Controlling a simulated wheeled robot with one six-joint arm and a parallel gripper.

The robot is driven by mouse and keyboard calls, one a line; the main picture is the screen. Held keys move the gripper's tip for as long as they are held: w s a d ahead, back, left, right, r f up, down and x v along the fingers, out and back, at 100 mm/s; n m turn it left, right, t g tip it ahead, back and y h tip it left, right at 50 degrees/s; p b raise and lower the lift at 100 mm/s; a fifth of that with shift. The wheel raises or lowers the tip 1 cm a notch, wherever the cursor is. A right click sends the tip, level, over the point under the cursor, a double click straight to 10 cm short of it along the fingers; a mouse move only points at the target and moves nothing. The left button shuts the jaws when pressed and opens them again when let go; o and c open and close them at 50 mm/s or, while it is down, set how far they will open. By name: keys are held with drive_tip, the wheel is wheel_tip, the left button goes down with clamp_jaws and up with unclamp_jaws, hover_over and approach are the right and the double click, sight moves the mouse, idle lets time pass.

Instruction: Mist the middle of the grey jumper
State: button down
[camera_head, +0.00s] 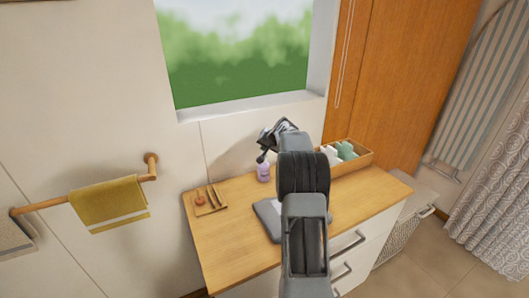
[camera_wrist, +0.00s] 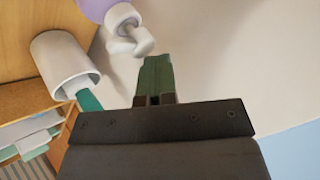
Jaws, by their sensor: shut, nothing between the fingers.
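The grey jumper (camera_head: 266,216) lies folded on the wooden top of the cabinet, partly hidden behind my arm. A purple spray bottle (camera_head: 263,172) stands upright behind it, near the wall. In the wrist view the bottle's purple body (camera_wrist: 92,9) is cut off by the top edge, and its white spray head (camera_wrist: 127,28) shows beside my fingertips. My gripper (camera_head: 263,153) is close above the bottle in the head view. In the wrist view its fingers (camera_wrist: 155,62) are together and empty, apart from the spray head.
A wooden tray (camera_head: 362,160) with white and green items stands at the back right. A small wooden board (camera_head: 211,209) with small tools lies at the left. A yellow towel (camera_head: 110,204) hangs on a wall rail. The cabinet's front left top is clear.

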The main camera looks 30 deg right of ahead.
drive_tip(key=shift+r, duration=0.5)
wheel_tip(320, 180, up, 6)
drive_tip(key=p, duration=0.4)
drive_tip(key=shift+p, duration=0.35)
idle(0.6)
